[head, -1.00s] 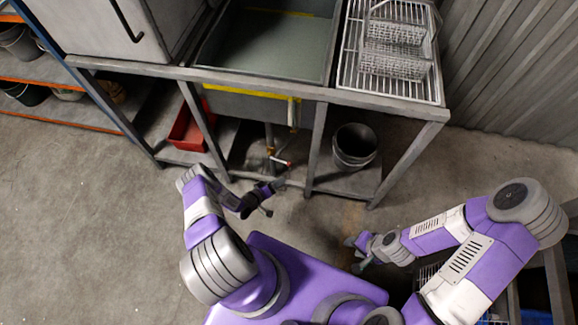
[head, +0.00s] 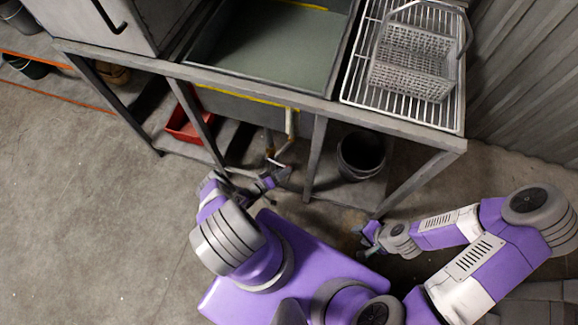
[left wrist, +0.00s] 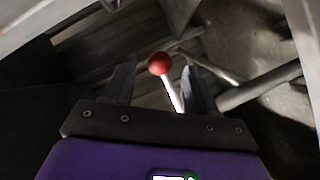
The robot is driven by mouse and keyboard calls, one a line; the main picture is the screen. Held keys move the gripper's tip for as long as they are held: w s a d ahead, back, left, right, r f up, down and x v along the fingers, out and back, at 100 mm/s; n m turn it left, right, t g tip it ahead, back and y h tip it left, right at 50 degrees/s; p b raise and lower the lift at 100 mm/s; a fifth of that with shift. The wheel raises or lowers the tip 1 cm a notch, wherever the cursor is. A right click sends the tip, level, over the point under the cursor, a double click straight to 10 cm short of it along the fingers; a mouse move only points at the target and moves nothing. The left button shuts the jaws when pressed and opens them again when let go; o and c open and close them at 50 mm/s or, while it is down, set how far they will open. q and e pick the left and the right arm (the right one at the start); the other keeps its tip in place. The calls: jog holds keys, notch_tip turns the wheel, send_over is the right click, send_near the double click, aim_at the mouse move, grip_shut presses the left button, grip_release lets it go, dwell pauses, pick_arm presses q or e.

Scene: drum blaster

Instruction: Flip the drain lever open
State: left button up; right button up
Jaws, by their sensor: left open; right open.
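The drain lever (left wrist: 173,94) shows in the left wrist view as a pale rod with a red ball knob (left wrist: 159,63) on its end. The knob and rod appear between the two dark fingers of my left gripper (left wrist: 157,78), nearer the right finger. The fingers are apart and not closed on it; whether one touches the rod I cannot tell. In the head view my left gripper (head: 272,182) is at the drain pipe (head: 289,128) under the sink, and the lever is small and partly hidden there. My right gripper (head: 363,240) is open and empty, low in front of the frame.
The sink (head: 268,42) sits in a grey metal frame whose front legs (head: 316,150) stand close to my left gripper. A dark bucket (head: 361,156) and a red tray (head: 187,126) are on the lower shelf. A wire basket (head: 412,70) is on the rack.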

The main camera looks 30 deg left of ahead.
pick_arm(q)
jog(key=shift+b+x, duration=0.35)
jog(key=shift+x, duration=1.55)
grip_shut()
